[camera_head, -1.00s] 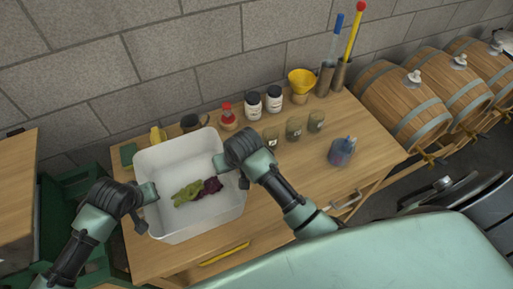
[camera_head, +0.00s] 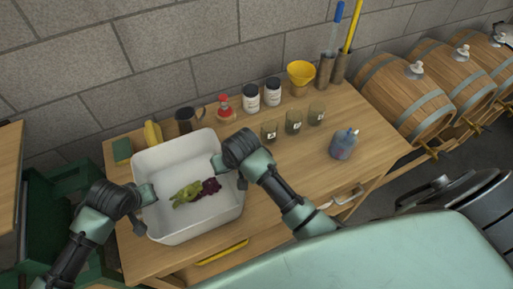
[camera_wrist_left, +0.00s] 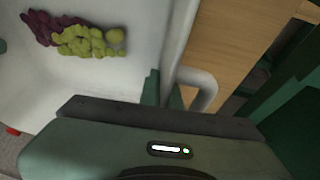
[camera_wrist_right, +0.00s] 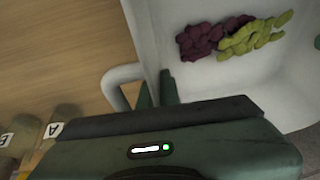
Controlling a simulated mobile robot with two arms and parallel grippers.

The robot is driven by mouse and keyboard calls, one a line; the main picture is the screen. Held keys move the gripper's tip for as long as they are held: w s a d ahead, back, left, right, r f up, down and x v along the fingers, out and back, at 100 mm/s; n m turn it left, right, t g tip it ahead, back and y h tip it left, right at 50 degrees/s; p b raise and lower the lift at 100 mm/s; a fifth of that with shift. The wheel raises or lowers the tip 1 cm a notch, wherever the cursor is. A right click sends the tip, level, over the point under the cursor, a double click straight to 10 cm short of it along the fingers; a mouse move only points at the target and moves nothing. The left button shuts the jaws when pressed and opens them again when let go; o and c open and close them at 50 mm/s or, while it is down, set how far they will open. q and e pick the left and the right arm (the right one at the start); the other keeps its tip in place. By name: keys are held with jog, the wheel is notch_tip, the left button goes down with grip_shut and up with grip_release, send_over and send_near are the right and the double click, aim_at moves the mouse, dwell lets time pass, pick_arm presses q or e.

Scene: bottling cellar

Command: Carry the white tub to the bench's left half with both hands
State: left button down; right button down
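The white tub (camera_head: 202,226) is over the left half of the wooden bench (camera_head: 385,130), upright, with green grapes (camera_head: 186,194) and dark purple grapes (camera_head: 209,187) inside. I cannot tell whether its base touches the bench. My left gripper (camera_head: 148,194) is at the tub's left side, its fingers closed about the rim by the handle, as the left wrist view (camera_wrist_left: 163,92) shows. My right gripper (camera_head: 218,163) is closed on the opposite side in the same way, seen in the right wrist view (camera_wrist_right: 156,90). The grips partly hide the handles.
Behind the tub are a green block (camera_head: 122,151), a yellow object (camera_head: 152,132), a dark mug (camera_head: 187,119) and a red-capped bottle (camera_head: 225,108). Barrels (camera_head: 405,98) line the wall.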

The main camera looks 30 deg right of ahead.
pick_arm(q)
jog(key=c, duration=1.6)
grip_release()
jog(key=shift+f, duration=0.1)
jog(key=shift+c, duration=0.2)
pick_arm(e)
jog(key=c, duration=1.6)
grip_release()
jog(key=shift+f, duration=0.1)
jog(key=shift+c, duration=0.2)
jog(key=shift+d, duration=0.1)
pick_arm(q)
jog(key=v, duration=0.8)
jog(key=shift+s, duration=0.1)
pick_arm(e)
jog(key=a+v, duration=0.1)
jog(key=v, duration=1.1)
jog(key=shift+d, duration=0.45)
jog(key=shift+s, duration=0.1)
jog(key=shift+d, duration=0.1)
